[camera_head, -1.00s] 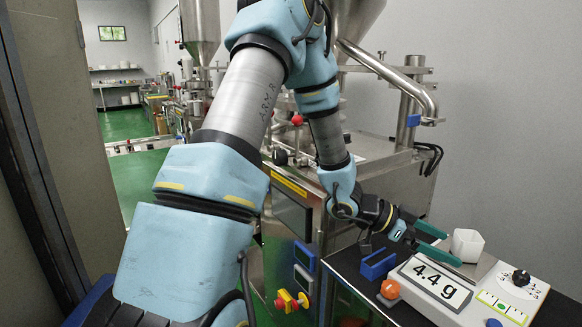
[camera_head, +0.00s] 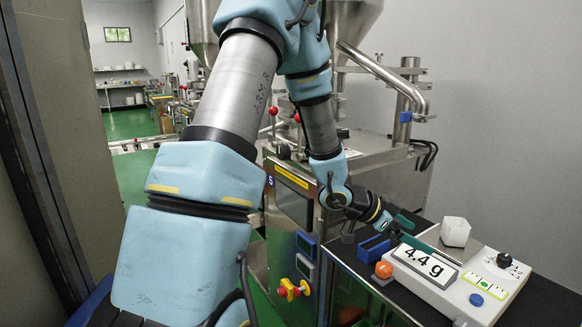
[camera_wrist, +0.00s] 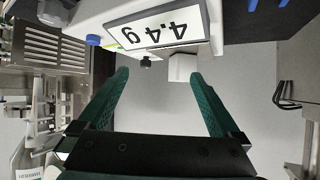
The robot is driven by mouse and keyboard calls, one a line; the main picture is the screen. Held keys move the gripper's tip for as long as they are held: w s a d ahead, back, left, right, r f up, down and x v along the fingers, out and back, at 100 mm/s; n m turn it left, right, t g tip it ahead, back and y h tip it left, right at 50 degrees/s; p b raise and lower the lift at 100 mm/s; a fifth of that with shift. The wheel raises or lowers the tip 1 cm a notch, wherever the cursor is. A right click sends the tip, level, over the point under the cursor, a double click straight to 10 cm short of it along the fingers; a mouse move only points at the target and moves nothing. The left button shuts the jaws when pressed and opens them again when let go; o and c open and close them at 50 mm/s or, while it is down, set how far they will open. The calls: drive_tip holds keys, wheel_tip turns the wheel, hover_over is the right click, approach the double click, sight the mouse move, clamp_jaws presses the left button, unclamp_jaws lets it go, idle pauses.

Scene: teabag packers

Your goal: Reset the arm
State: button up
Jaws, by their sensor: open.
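A blue holder (camera_head: 376,247) lies on the worktop left of the scale. A steel machine (camera_head: 370,165) with a hopper stands behind my arm. The grey wall side at the right is free.

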drive_tip(key=w+a+n+t+y, duration=0.3)
drive_tip(key=w+a+n+y, duration=0.1)
drive_tip(key=a, duration=0.6)
drive_tip(key=w+a+n+t+y, duration=0.2)
drive_tip(key=w+a+n+y, duration=0.15)
drive_tip(key=a, duration=0.75)
drive_tip(key=s+a+r+n+g+y, duration=0.2)
drive_tip(key=s+a+n+g+y, duration=0.2)
drive_tip(key=s+a+n, duration=0.5)
drive_tip(key=s+a, duration=0.3)
drive_tip(key=a, duration=0.1)
drive_tip(key=shift+s+a+r, duration=0.2)
drive_tip(key=shift+s+r, duration=0.1)
drive_tip(key=shift+r, duration=0.05)
